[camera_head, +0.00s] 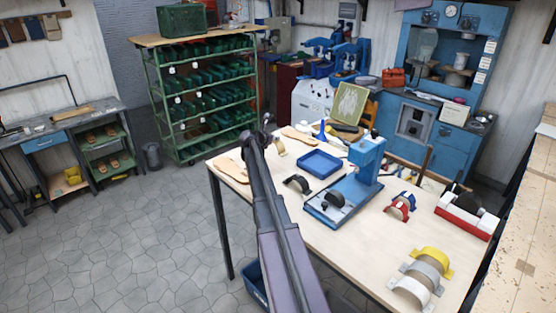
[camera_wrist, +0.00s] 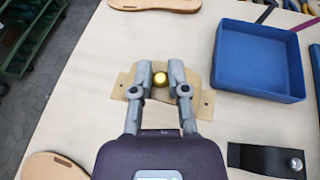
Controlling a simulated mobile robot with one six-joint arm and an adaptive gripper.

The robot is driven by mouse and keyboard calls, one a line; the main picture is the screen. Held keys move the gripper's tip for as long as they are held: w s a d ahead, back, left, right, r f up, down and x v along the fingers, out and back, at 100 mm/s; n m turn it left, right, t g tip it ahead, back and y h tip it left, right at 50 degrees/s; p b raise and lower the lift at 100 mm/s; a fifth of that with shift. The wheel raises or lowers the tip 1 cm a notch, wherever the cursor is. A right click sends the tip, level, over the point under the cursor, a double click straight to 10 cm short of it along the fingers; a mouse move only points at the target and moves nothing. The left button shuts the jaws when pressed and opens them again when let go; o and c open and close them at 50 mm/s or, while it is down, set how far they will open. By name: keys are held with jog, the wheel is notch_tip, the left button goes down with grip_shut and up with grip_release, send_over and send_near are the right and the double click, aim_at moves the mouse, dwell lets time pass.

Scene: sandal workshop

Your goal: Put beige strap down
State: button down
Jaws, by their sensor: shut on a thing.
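In the head view the beige strap (camera_head: 279,148) shows beside the end of my arm, over the left back part of the table (camera_head: 262,207). It is at or just above the tabletop; I cannot tell whether it touches.
A blue tray (camera_wrist: 258,62) lies right of the strap. Wooden soles lie at the back (camera_wrist: 155,5) and front left (camera_wrist: 50,167). A black strap (camera_wrist: 265,158) is at the front right. A blue press (camera_head: 364,160) stands farther right. Bare tabletop surrounds the strap.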

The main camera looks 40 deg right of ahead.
jog(key=shift+f+b, duration=1.4)
jog(key=shift+f, duration=0.45)
jog(key=shift+f+b, duration=1.85)
jog(key=shift+b, duration=0.05)
jog(key=shift+f, duration=0.15)
jog(key=c, duration=0.6)
grip_release()
jog(key=shift+c, duration=0.2)
jog(key=shift+r, duration=0.2)
